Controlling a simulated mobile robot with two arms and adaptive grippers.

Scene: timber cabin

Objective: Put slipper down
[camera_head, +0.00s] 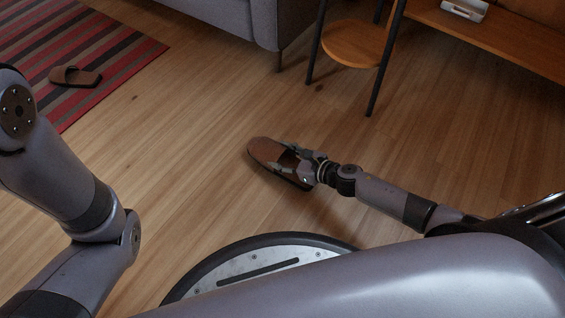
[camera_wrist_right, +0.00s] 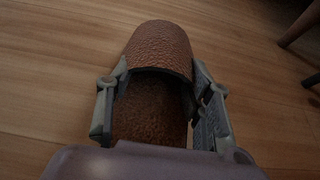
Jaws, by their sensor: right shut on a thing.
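A brown slipper (camera_head: 268,151) is at the middle of the head view, over the wooden floor. My right gripper (camera_head: 291,158) is shut on it, with its fingers at the slipper's sides. In the right wrist view the slipper (camera_wrist_right: 160,48) points away from me, toe part at the far end, between the two fingers of the right gripper (camera_wrist_right: 155,100). I cannot tell whether its sole touches the floor. A second brown slipper (camera_head: 75,76) lies on the striped rug at the left. My left arm shows at the left edge, but its gripper is out of view.
The wooden floor (camera_head: 180,130) around the held slipper is clear. A striped red and dark rug (camera_head: 110,50) lies at upper left. A grey sofa (camera_head: 235,20), a small round wooden table (camera_head: 357,45) with dark legs and a wooden bench (camera_head: 490,37) stand at the back.

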